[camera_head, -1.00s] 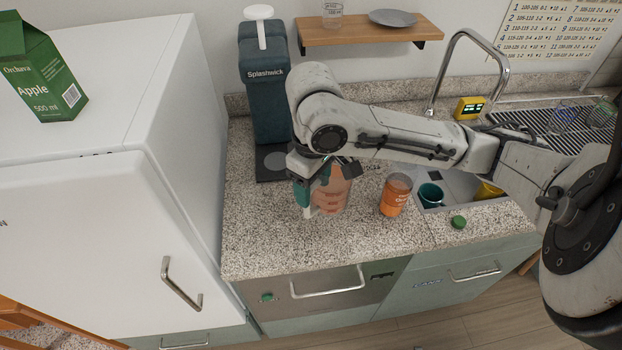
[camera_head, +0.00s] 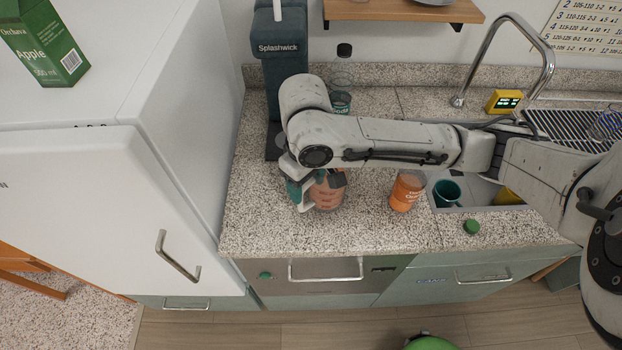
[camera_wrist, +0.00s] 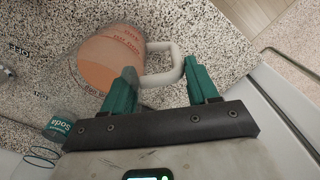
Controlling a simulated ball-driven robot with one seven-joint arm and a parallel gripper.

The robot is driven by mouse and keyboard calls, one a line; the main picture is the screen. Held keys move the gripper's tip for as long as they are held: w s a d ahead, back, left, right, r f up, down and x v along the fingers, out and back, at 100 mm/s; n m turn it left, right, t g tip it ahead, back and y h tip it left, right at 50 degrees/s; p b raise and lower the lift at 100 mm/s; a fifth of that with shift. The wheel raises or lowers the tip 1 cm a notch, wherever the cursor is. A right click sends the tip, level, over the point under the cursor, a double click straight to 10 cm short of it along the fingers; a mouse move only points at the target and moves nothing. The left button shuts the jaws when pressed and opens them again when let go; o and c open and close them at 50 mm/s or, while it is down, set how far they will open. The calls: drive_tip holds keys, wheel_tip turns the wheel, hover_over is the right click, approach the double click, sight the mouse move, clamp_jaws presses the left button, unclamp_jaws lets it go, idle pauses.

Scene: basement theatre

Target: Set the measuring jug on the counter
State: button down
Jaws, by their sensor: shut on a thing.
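The measuring jug (camera_head: 326,195) is clear with red markings and an orange filling. It is at the counter (camera_head: 262,222), in front of the dark dispenser; I cannot tell whether its base touches the stone. My gripper (camera_head: 301,192) is at the jug's left side, shut on its pale handle. In the wrist view the jug (camera_wrist: 112,60) lies beyond the green fingers of my gripper (camera_wrist: 163,88), with the handle between them. My arm hides part of the jug's top in the head view.
An orange-filled cup (camera_head: 406,190) stands right of the jug, with a green round lid (camera_head: 471,227) farther right. The sink holds a teal mug (camera_head: 446,193). The white fridge (camera_head: 175,130) bounds the left. Front-left counter is clear.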

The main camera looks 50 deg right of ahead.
drive_tip(key=shift+d+f, duration=0.1)
drive_tip(key=shift+c, duration=1.5)
unclamp_jaws()
wheel_tip(320, 180, up, 12)
